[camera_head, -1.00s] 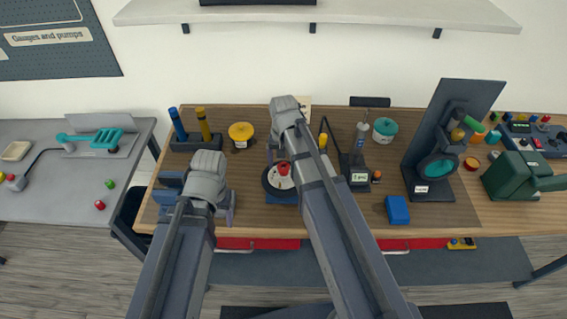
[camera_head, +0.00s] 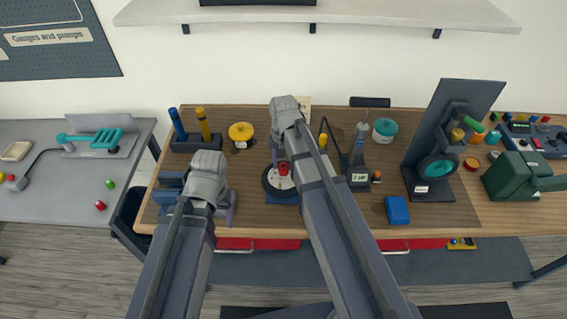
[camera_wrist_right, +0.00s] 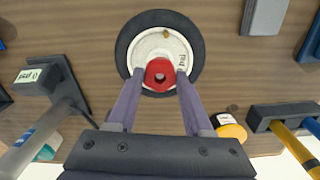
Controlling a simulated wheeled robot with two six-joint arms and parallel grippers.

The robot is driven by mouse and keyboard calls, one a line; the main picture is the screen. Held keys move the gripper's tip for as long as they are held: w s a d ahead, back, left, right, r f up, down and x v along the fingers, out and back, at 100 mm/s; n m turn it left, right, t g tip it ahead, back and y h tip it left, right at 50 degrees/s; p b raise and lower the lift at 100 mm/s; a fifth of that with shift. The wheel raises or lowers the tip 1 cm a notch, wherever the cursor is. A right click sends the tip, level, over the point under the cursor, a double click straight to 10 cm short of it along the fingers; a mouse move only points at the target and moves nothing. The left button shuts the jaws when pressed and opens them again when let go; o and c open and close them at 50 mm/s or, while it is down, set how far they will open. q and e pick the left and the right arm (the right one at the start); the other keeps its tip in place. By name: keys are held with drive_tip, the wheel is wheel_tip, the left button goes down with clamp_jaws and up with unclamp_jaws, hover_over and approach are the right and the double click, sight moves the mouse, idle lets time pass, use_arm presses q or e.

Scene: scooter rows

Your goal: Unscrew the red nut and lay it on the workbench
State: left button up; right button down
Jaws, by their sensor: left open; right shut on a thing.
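The red nut (camera_wrist_right: 159,74) sits at the centre of a white disc (camera_wrist_right: 145,50) with a black tyre (camera_wrist_right: 190,23) around it. In the right wrist view the two fingers of my right gripper (camera_wrist_right: 160,79) are on either side of the nut, shut on it. In the head view the nut (camera_head: 283,168) shows just beside my right arm, which hides part of the wheel. Whether the nut is still threaded on, I cannot tell. My left gripper (camera_head: 196,206) is open and empty over the left front of the workbench (camera_head: 330,215).
A blue box (camera_head: 397,210) lies right of the wheel. A yellow-lidded pot (camera_head: 241,132) and a holder with blue and yellow tools (camera_head: 190,143) are behind at left.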

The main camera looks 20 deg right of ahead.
drive_tip(key=n, duration=0.5)
drive_tip(key=shift+n, duration=0.3)
drive_tip(key=n, duration=1)
drive_tip(key=shift+n, duration=0.3)
drive_tip(key=n, duration=0.5)
drive_tip(key=shift+n, duration=0.3)
drive_tip(key=shift+c, duration=1.1)
unclamp_jaws()
drive_tip(key=shift+r, duration=0.1)
